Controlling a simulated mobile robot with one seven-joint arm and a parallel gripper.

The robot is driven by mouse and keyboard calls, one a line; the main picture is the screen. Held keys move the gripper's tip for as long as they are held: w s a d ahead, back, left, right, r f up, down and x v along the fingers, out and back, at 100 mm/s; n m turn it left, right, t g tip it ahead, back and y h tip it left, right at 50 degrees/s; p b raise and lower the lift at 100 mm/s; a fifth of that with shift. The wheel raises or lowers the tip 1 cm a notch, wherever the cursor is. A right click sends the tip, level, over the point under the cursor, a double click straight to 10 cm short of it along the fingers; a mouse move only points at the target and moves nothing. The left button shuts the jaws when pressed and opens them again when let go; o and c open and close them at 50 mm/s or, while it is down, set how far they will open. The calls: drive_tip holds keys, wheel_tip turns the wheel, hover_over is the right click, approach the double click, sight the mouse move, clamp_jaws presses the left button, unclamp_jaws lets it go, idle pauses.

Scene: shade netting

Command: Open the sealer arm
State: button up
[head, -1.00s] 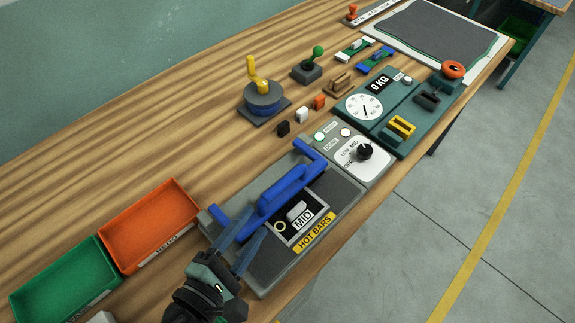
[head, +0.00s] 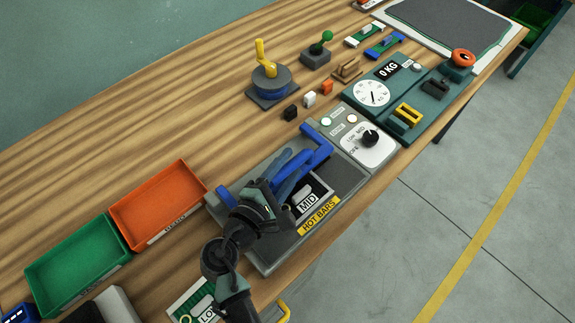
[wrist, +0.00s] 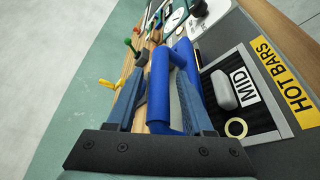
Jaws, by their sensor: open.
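The sealer (head: 345,185) is a grey bench machine with a dark top, a yellow "HOT BARS" label and a "MID" plate. Its blue sealer arm (head: 318,143) lies low along the machine and is partly hidden by my gripper in the head view. My gripper (head: 292,163) is over the sealer with its fingers open. In the wrist view, my gripper's two fingers (wrist: 160,92) lie on either side of the blue bar of the sealer arm (wrist: 158,98). I cannot tell whether either finger touches it.
An orange tray (head: 128,240) and a green tray (head: 38,275) sit left of the sealer. A teal scale unit (head: 425,108), a yellow-handled device (head: 270,90) and small blocks (head: 309,98) stand beyond it. Bare wood lies behind the sealer.

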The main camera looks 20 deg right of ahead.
clamp_jaws()
idle(1.3)
